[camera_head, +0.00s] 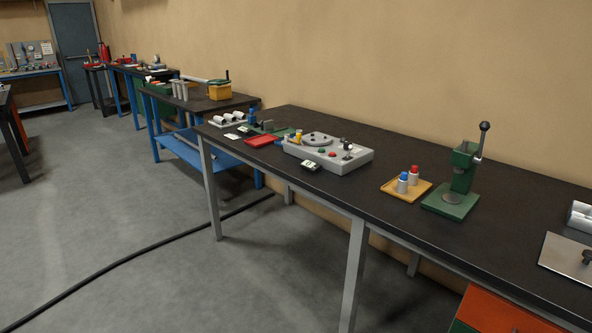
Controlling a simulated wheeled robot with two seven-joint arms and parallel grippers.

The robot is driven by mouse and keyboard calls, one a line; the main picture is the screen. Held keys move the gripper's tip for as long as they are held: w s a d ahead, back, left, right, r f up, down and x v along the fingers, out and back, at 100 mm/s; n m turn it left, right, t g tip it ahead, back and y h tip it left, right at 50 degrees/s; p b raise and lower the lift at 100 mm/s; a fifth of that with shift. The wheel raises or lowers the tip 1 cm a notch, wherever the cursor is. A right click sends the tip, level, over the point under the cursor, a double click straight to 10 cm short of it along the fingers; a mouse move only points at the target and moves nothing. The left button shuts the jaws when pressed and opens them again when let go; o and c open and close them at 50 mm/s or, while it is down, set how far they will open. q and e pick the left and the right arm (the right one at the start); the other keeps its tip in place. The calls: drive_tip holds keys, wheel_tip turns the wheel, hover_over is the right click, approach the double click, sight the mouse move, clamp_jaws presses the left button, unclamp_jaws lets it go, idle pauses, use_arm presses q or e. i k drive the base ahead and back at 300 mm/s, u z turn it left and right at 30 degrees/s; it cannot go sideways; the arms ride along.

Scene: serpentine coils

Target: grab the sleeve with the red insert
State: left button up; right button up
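The sleeve with the red insert (414,174) stands upright on a small yellow-orange tray (387,187) on the dark workbench. It has a pale body and a red top. A similar sleeve with a blue insert (402,183) stands in front of it and slightly left, close beside it. Neither of my grippers shows in the head view.
A green press (461,180) with a raised lever stands just right of the tray. A grey device (328,152) with a round disc sits to the left. Bare benchtop (335,192) lies before them. A black cable (135,264) crosses the floor.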

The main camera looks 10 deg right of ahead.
sight(413, 179)
drive_tip(key=u, duration=0.5)
drive_tip(key=i, duration=5.2)
drive_tip(key=z, duration=4.9)
